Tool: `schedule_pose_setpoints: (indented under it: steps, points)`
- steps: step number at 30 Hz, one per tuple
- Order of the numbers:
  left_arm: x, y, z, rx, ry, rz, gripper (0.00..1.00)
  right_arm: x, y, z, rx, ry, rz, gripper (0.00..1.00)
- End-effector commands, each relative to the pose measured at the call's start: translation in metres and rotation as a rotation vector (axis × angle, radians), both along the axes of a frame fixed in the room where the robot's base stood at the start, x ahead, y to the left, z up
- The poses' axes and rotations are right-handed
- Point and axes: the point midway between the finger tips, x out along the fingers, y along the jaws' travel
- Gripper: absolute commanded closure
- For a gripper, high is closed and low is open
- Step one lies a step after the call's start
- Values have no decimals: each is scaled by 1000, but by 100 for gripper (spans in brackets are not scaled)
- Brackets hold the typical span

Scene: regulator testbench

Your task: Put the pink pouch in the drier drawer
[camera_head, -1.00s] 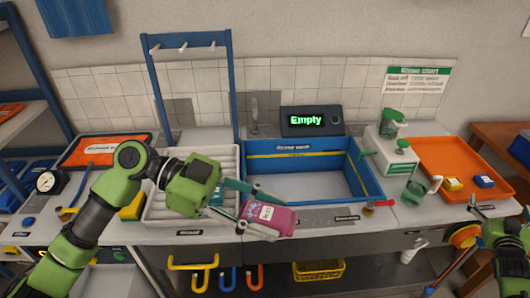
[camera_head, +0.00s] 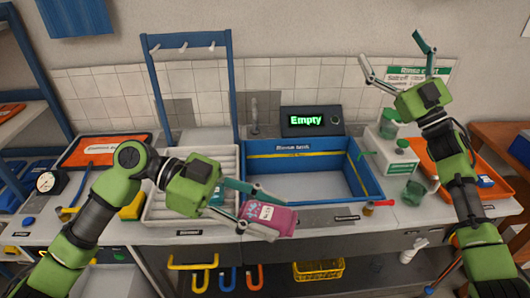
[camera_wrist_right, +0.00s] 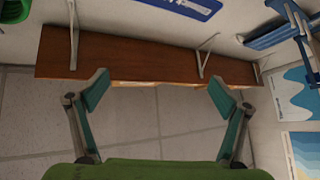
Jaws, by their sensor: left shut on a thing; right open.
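The pink pouch (camera_head: 270,216) with a white label hangs in front of the counter's middle, just left of the rinse tank's near edge. My left gripper (camera_head: 258,208) is shut on it and holds it tilted. My right gripper (camera_head: 402,66) is raised high at the right, open and empty, its fingers spread in front of the wall and the green chart. The right wrist view shows its two teal fingertips (camera_wrist_right: 158,92) wide apart with nothing between them. I cannot tell which drawer under the counter is the drier drawer.
A blue rinse tank (camera_head: 318,180) stands at the middle. A white ribbed tray (camera_head: 160,205) lies left of it under my left arm. A blue rack (camera_head: 232,90) rises behind. A display (camera_head: 311,121) reads "Empty". Colored handles (camera_head: 193,262) and a yellow basket (camera_head: 318,271) are below the counter.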

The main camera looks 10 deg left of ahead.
Motion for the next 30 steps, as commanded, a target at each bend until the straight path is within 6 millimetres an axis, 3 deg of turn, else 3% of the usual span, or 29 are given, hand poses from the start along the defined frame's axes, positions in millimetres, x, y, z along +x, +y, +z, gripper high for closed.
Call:
schedule_pose_setpoints:
  steps: [1, 3, 9, 16, 20, 24, 27, 30]
  points:
    - [0, 0, 2, -3, -2, 0, 96, -11, 25, 20, -26, -44, 56, 8]
    - [0, 0, 2, -3, -2, 0, 96, -27, 57, 40, -67, -95, 133, 8]
    - [0, 0, 2, -3, -2, 0, 96, -89, 149, 86, -213, -240, 366, 8]
    - [0, 0, 2, -3, -2, 0, 96, -184, 248, 106, -465, -392, 652, 8]
    - [0, 0, 2, -3, -2, 0, 96, -245, 294, 94, -675, -466, 823, 8]
    - [0, 0, 2, -3, -2, 0, 96, -310, 329, 58, -991, -518, 1004, 8]
    - [0, 0, 2, -3, -2, 0, 96, -342, 336, 22, -1259, -517, 1097, 8]
    - [0, 0, 1, -3, -2, 0, 96, -359, 328, -14, -1544, -483, 1148, 8]
